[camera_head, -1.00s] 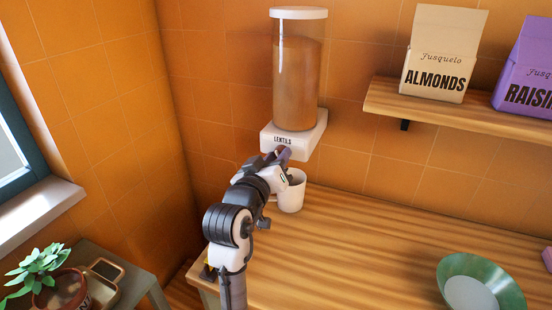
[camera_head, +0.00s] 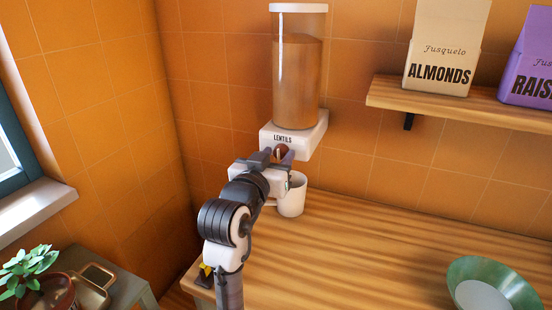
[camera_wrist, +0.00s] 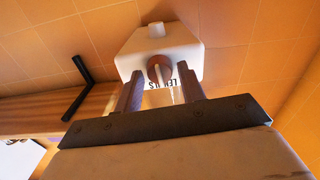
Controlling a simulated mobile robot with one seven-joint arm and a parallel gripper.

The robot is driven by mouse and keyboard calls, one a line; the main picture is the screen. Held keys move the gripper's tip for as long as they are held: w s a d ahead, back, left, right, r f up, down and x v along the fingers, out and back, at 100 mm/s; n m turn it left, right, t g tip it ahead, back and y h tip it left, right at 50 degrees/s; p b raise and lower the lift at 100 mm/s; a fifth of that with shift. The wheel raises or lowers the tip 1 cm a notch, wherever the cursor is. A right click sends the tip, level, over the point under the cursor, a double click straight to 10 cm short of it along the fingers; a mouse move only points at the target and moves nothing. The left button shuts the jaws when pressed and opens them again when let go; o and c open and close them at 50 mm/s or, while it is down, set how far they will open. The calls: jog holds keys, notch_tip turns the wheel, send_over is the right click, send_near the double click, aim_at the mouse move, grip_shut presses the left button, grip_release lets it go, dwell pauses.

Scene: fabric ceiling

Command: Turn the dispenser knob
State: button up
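The lentil dispenser (camera_head: 297,85) is on the wall above the counter, a clear cylinder on a white base labelled LENTILS. In the wrist view my gripper (camera_wrist: 161,78) is open, one finger on each side of the knob, with visible gaps. I cannot tell how far the fingertips reach along it. A white mug (camera_head: 292,197) stands on the counter below, partly behind my arm.
The wooden counter (camera_head: 350,245) is mostly clear, with a green bowl (camera_head: 520,290) at front right. A wall shelf (camera_head: 460,103) right of the dispenser holds almond and raisin bags. A potted plant (camera_head: 30,268) and window are at left.

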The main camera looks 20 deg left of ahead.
jog(key=shift+o, duration=1)
jog(key=s+b, duration=0.8)
jog(key=s, duration=0.5)
jog(key=shift+s+a, duration=0.25)
jog(key=shift+s, duration=0.15)
dwell(1.1)
